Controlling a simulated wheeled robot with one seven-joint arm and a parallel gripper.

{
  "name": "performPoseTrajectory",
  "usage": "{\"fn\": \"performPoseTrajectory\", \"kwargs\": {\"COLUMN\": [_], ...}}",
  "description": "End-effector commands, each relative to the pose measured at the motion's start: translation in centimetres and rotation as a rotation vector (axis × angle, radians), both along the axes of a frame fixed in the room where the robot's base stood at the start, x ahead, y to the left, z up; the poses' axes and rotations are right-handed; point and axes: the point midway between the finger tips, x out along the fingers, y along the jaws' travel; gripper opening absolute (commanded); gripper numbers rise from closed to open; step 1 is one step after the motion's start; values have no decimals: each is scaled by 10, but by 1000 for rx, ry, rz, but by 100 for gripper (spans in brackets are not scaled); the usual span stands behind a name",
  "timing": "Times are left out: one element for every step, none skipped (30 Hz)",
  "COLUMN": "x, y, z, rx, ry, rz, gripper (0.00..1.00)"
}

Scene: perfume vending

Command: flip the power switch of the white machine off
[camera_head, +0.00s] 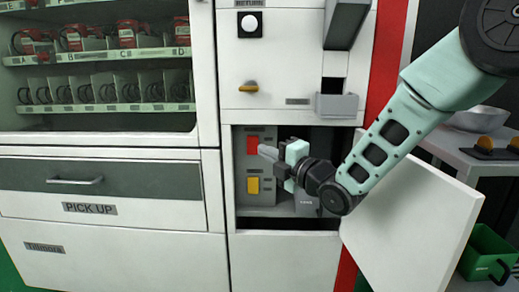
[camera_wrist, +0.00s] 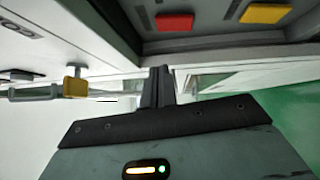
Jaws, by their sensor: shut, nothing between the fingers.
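The white machine (camera_head: 282,262) has an open lower compartment. On its grey inner panel sit a red switch (camera_head: 253,145) and, below it, a yellow switch (camera_head: 252,185). Their labels are too small to read, so I cannot tell which is the power switch. My gripper (camera_head: 264,151) is shut and empty, reaching in from the right with its tips just right of the red switch; contact cannot be made out. In the wrist view, the red switch (camera_wrist: 175,22) and the yellow switch (camera_wrist: 265,13) show above and beyond my shut fingers (camera_wrist: 161,72).
The compartment's white door (camera_head: 415,235) hangs open at the right, below my arm. A yellow knob (camera_head: 248,87) and a grey tray (camera_head: 337,105) stick out above the compartment. A pick-up drawer with a handle (camera_head: 75,181) is at left. A green crate (camera_head: 488,253) stands far right.

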Motion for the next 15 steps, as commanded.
{"fn": "performPoseTrajectory", "kwargs": {"x": [-6,-9,-14,-17,-21,-26,-29,-31,-35,-37,-38,-40,-41,-42,-43], "y": [-6,-8,-13,-16,-19,-23,-26,-29,-32,-34,-36,-38,-39,-39,-40], "z": [3,3,4,4,5,5,6,5,5,5,6,6,6,6,6], "rx": [0,0,-1,-1,0,-1,0,-1,-1,-1,0,1,1,1,0], "ry": [0,0,1,1,0,1,0,1,1,1,0,-1,-1,-1,0], "rz": [-1,0,0,1,1,1,1,0,0,0,0,0,0,0,1], "gripper": [0,0,0,0,0,0,0,0,0,0,0,0,0,0,0]}}
